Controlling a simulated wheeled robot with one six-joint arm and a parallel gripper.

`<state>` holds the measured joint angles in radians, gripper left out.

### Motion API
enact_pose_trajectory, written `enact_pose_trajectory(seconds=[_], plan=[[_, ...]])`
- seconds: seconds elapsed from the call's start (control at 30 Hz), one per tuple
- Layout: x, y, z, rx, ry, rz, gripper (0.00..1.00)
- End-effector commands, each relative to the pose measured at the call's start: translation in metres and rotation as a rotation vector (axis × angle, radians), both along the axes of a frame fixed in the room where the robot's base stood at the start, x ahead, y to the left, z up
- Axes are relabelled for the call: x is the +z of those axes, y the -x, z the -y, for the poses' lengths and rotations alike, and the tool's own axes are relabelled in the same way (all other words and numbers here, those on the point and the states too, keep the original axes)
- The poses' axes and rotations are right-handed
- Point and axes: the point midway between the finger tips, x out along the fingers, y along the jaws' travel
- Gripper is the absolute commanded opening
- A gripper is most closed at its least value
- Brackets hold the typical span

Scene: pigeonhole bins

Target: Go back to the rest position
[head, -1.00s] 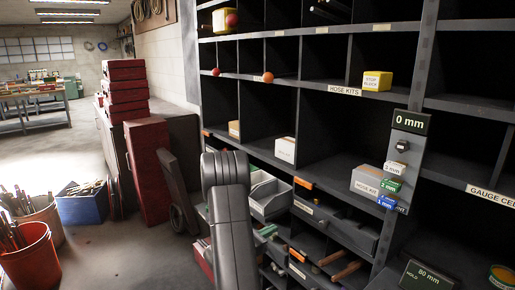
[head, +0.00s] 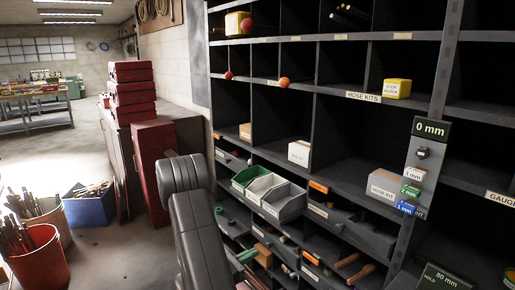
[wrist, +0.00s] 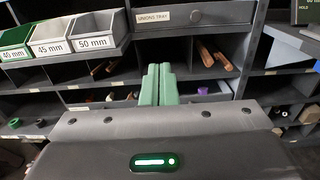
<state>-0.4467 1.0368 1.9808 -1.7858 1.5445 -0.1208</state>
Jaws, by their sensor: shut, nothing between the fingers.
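My gripper (wrist: 157,70) shows in the wrist view as two pale green fingers lying together, shut and empty. Its fingertips point towards the shelf front, below the drawer labelled UNIONS TRAY (wrist: 193,16). In the head view my grey arm (head: 195,225) stands in front of the left part of the shelf unit (head: 440,75). The arm's lower end runs out of the bottom of that view.
Small bins marked 40 mm (wrist: 15,43), 45 mm (wrist: 47,48) and 50 mm (wrist: 92,43) stand left of the fingers. Pipe pieces (wrist: 204,54) lie in a compartment on the right. Red cases (head: 152,175), a blue bin (head: 90,208) and buckets (head: 35,258) stand left. Floor between is clear.

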Motion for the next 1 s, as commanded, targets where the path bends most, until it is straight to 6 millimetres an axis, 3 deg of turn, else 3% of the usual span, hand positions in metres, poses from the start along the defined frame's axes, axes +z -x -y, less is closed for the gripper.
enact_pose_trajectory(seconds=[0.3, 0.77, 1.0], plan=[[0.000, 0.015, -0.019, 0.000, 0.000, 0.000, 0.00], [0.001, 0.016, -0.020, -0.004, -0.007, 0.004, 0.00], [0.004, 0.008, -0.015, -0.041, -0.105, 0.050, 0.00]])
